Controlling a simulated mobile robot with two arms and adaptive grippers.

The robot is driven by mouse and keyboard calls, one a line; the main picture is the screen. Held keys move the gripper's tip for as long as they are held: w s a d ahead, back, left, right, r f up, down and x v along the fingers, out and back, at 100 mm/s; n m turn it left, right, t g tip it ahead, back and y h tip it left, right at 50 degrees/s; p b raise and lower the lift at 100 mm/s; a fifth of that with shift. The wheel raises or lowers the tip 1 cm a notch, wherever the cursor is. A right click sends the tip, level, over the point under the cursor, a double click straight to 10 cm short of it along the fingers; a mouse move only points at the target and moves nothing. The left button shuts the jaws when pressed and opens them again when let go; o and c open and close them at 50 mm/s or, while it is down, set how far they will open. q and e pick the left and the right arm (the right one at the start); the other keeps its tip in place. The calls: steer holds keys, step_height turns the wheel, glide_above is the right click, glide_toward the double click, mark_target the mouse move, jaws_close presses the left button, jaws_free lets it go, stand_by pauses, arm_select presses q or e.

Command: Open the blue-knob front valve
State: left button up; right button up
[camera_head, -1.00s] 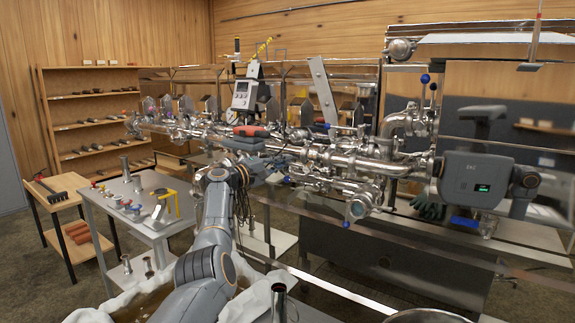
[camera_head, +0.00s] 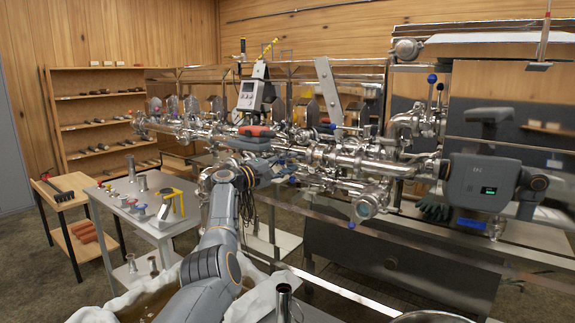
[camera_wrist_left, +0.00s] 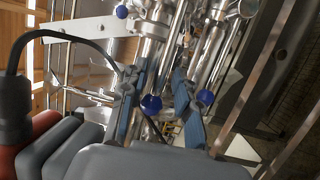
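Several blue-knobbed valves sit on the steel pipework. In the head view one blue knob (camera_head: 351,225) hangs at the front lower end of a pipe, and two more (camera_head: 432,79) stand up at the right. My left gripper (camera_head: 287,172) is at the middle of the pipework, partly hidden by its own wrist. In the left wrist view its two blue-padded fingers (camera_wrist_left: 162,95) are apart. One blue knob (camera_wrist_left: 151,103) appears between them, and another (camera_wrist_left: 205,97) beside the right finger. I cannot tell whether either is touched. My right gripper is not in view.
A steel side table (camera_head: 105,190) with small parts stands at the left. A wooden shelf (camera_head: 75,108) is behind it. Pipes crowd the gripper closely.

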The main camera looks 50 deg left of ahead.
arm_select(q)
steer(key=s+a+f, duration=0.1)
steer(key=s, duration=1.1)
steer(key=shift+a+f, duration=0.2)
steer(key=shift+w+r, duration=0.1)
